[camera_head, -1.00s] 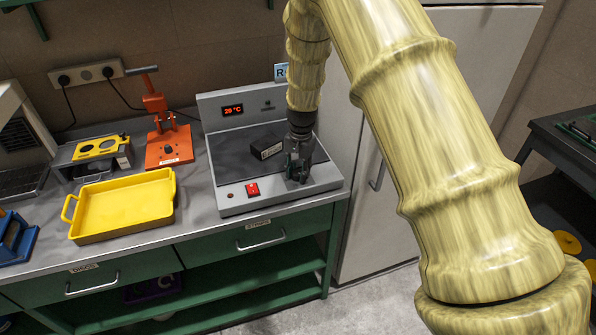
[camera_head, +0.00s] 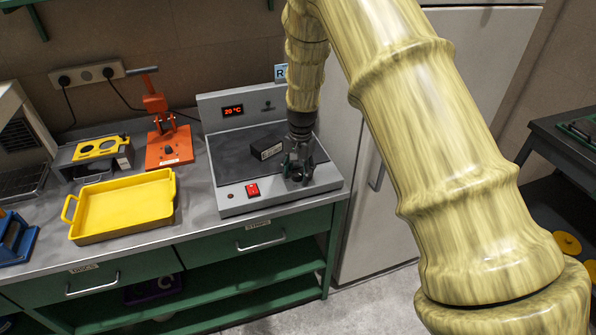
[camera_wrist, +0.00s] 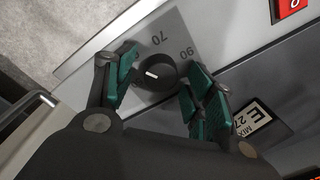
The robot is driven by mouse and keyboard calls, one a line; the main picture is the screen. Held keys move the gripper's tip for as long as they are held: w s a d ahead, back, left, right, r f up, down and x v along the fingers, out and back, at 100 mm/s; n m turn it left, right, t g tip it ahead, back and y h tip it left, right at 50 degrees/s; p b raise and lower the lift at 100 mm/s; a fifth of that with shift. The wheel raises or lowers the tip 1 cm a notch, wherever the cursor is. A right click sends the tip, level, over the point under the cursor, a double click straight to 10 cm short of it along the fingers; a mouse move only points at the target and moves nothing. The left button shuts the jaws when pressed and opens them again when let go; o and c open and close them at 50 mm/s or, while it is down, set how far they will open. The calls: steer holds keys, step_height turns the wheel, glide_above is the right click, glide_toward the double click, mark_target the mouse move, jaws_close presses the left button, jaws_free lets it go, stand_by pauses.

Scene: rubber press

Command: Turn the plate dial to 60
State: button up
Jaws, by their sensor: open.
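The plate dial (camera_wrist: 155,74) is a round black knob with a short white mark, on the hot plate's grey front panel (camera_head: 240,207). I cannot tell exactly which value the mark points to. My gripper (camera_wrist: 160,82) is open, with one green-padded finger on each side of the knob. In the head view my gripper (camera_head: 297,176) is at the right of the front panel and hides the dial.
A black labelled block (camera_head: 267,147) lies on the plate close to my gripper. A red switch (camera_head: 252,189) is to the left on the panel, and a red display (camera_head: 233,111) is behind. A yellow tray (camera_head: 125,205) and an orange press (camera_head: 166,145) stand further left.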

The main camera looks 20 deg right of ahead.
mark_target(300, 174)
step_height(300, 174, up, 12)
steer(key=shift+s+d, duration=0.25)
stand_by(0.4)
steer(key=shift+f, duration=0.1)
stand_by(0.3)
